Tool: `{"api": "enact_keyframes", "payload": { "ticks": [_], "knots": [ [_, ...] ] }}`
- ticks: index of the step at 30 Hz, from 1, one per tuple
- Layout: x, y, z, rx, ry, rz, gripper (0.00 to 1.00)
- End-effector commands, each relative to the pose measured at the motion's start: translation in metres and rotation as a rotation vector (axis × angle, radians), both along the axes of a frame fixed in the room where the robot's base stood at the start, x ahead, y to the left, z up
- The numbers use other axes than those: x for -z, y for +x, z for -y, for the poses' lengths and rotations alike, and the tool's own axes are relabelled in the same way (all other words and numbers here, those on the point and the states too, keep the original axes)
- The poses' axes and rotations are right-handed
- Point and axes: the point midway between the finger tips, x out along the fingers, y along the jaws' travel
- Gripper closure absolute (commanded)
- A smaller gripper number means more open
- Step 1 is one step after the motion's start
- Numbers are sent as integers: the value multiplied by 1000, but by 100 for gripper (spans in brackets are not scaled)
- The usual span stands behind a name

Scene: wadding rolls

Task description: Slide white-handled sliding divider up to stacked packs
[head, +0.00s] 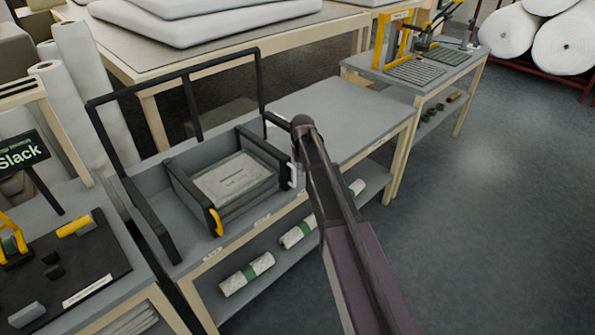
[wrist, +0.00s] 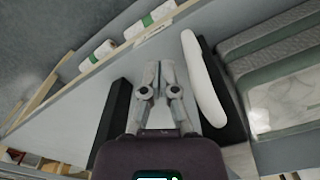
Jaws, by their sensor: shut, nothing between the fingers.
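The white-handled divider (wrist: 233,108) is a dark upright plate, and its long white handle (wrist: 203,80) faces my gripper in the wrist view. In the head view the white handle (head: 293,175) shows beside my arm. The stacked packs (head: 235,180), pale with grey-green sides, lie left of this divider; the stack also shows in the wrist view (wrist: 285,100). The divider stands close to the packs; contact is unclear. My gripper (wrist: 163,66) is shut and empty, beside the handle on the side away from the packs. In the head view my arm hides it.
A yellow-handled divider (head: 214,220) stands on the packs' other side. A dark frame (head: 90,105) rises around the bench bay. A dark bar (wrist: 117,115) lies left of my gripper. Rolls (head: 246,274) lie on the lower shelf. The bench top (head: 345,105) at right is clear.

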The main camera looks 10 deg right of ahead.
Motion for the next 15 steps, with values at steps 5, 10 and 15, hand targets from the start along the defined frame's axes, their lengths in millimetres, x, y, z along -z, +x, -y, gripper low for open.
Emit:
{"api": "enact_keyframes", "payload": {
  "ticks": [5,10,15],
  "knots": [
    [0,4,5,0,0,0,100],
    [0,8,10,0,0,0,100],
    [0,10,13,-1,0,0,100]
  ]
}}
